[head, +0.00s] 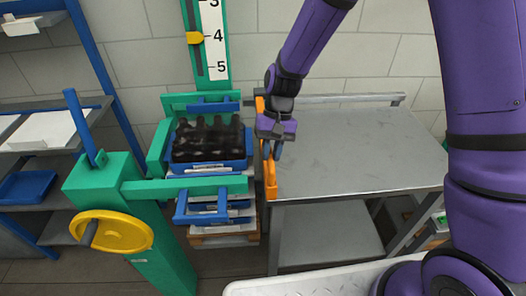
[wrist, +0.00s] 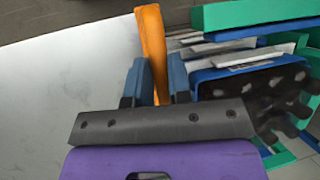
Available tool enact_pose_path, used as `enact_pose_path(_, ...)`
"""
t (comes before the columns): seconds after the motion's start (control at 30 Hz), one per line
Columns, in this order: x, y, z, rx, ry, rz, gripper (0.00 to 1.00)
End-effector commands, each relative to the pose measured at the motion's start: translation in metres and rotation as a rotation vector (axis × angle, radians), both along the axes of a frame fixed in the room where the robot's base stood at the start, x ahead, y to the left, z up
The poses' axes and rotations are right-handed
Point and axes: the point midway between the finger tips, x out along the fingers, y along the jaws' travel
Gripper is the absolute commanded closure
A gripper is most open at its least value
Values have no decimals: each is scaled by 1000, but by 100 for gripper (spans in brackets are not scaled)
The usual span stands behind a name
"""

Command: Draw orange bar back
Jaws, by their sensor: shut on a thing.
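The orange bar (head: 270,180) runs along the left edge of the grey metal table, between the table and the green lift frame. My gripper (head: 271,148) reaches down onto the bar from above. In the wrist view the orange bar (wrist: 152,45) stands between the two blue fingers of my gripper (wrist: 156,80), and the fingers are shut on it. The part of the bar under the gripper's palm is hidden. A tray of dark amber bottles (head: 208,138) sits in the green frame just left of the bar; the bottles (wrist: 285,92) also show at the right of the wrist view.
The grey table (head: 350,150) is bare. The green frame (head: 190,186) holds blue trays (head: 215,210) stacked below the bottles. A yellow handwheel (head: 112,232) is on a green post at left. A scale with a yellow pointer (head: 195,38) stands behind. Shelves (head: 50,130) are far left.

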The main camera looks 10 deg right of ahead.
Motion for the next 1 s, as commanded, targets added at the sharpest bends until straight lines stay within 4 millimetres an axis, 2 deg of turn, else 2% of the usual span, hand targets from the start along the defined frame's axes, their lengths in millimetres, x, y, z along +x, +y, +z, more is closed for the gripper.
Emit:
enact_pose_path(0.27, -2, -82, 1, -2, 0, -9, 100)
enact_pose_path(1.0, -12, -349, 1, -2, 0, -9, 100)
